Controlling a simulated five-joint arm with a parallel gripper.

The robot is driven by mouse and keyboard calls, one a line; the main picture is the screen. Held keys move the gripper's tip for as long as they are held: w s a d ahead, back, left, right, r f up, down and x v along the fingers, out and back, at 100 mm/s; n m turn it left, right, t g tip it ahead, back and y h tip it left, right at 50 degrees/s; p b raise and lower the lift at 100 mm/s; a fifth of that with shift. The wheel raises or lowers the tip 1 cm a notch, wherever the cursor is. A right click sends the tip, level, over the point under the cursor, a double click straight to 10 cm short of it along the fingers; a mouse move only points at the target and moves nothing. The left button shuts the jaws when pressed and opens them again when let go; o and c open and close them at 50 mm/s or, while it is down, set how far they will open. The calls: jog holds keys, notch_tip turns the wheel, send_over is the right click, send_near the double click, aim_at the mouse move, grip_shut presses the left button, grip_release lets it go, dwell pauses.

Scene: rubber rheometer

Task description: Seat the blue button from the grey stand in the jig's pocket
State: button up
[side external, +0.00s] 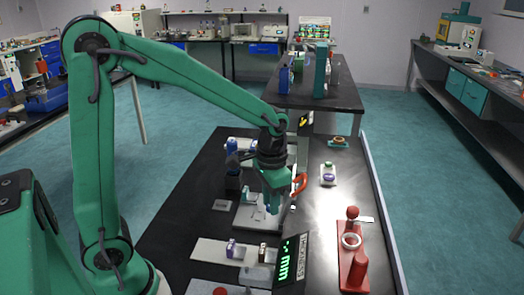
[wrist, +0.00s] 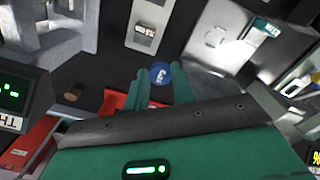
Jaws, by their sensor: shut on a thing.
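The blue button (wrist: 161,73) is a small round disc with a white mark, seen in the wrist view between the tips of my gripper's green fingers (wrist: 160,84). My gripper is shut on it. In the side view my gripper (side external: 268,209) points down over a pale grey plate (side external: 246,217), with a small blue spot at its tips. I cannot tell which is the jig or the stand.
A red stand with a ring (side external: 354,270) stands at the bench's right side. A green-lit display (side external: 291,262) and a pale strip with small blocks (side external: 208,251) are at the front. A small white item with a purple part (side external: 328,173) sits farther back. Dark bench is bare between them.

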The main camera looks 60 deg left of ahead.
send_over(258, 216)
notch_tip(258, 216, down, 7)
dwell(0.3)
jog(key=shift+f, duration=2.05)
jog(key=shift+f, duration=0.6)
jog(key=o, duration=0.9)
jog(key=shift+o, duration=0.2)
jog(key=shift+r, duration=0.1)
notch_tip(258, 216, up, 13)
